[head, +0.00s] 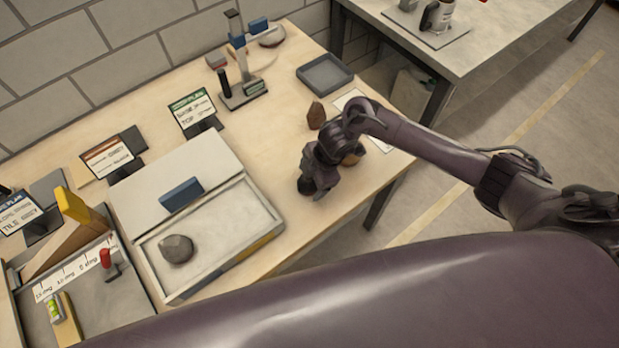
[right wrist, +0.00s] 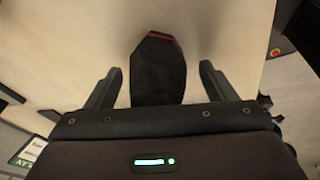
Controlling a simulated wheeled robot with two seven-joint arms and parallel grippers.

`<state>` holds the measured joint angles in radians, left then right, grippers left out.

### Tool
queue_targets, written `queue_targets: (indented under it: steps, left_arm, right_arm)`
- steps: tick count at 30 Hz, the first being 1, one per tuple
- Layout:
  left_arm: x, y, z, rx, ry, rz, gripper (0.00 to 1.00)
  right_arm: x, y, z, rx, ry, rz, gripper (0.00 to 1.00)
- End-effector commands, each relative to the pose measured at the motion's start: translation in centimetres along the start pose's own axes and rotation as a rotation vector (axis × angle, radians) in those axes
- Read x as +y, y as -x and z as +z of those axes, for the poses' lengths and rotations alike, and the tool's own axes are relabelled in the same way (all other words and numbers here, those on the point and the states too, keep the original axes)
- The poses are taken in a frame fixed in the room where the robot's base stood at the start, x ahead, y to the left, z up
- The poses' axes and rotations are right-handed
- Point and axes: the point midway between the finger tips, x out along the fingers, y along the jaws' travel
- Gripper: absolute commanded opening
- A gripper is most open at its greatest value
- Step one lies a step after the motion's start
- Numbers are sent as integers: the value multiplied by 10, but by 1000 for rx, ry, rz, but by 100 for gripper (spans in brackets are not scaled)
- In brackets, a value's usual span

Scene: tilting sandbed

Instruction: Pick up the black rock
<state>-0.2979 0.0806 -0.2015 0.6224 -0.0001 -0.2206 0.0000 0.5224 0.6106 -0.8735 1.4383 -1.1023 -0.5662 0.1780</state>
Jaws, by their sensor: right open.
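The black rock (right wrist: 158,68) shows in the right wrist view, standing out dark against the pale table top, with a thin reddish edge at its far end. It lies between the two fingers of my right gripper (right wrist: 160,72), with a gap on each side. In the head view my right gripper (head: 316,178) points down at the right part of the table. There the gripper largely hides the rock, and I cannot clearly separate the two dark shapes. My left gripper is not in view.
A brown rock (head: 316,115) and a tan rock (head: 353,155) are close to the right gripper. A grey rock (head: 177,248) lies in the sandbed (head: 215,232) to the left. An empty grey tray (head: 325,74) stands behind. The table's front edge is near.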

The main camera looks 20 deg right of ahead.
Motion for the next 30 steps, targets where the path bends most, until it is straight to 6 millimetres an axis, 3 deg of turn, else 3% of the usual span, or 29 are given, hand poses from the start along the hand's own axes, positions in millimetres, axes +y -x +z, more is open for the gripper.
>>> queue_targets:
  steps: [3, 7, 15, 23, 30]
  left_arm:
    - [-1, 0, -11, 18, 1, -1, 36]
    - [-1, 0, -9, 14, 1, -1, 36]
    - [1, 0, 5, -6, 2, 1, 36]
    - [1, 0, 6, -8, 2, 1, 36]
    - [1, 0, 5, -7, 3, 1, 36]
  right_arm:
    - [0, -2, 0, 0, 0, 1, 78]
    - [0, -2, 0, 0, 0, 1, 78]
    - [0, -2, 0, 0, 0, 2, 42]
    - [0, -2, 0, 0, 0, 2, 9]
    - [2, 0, -1, 2, 0, 5, 9]
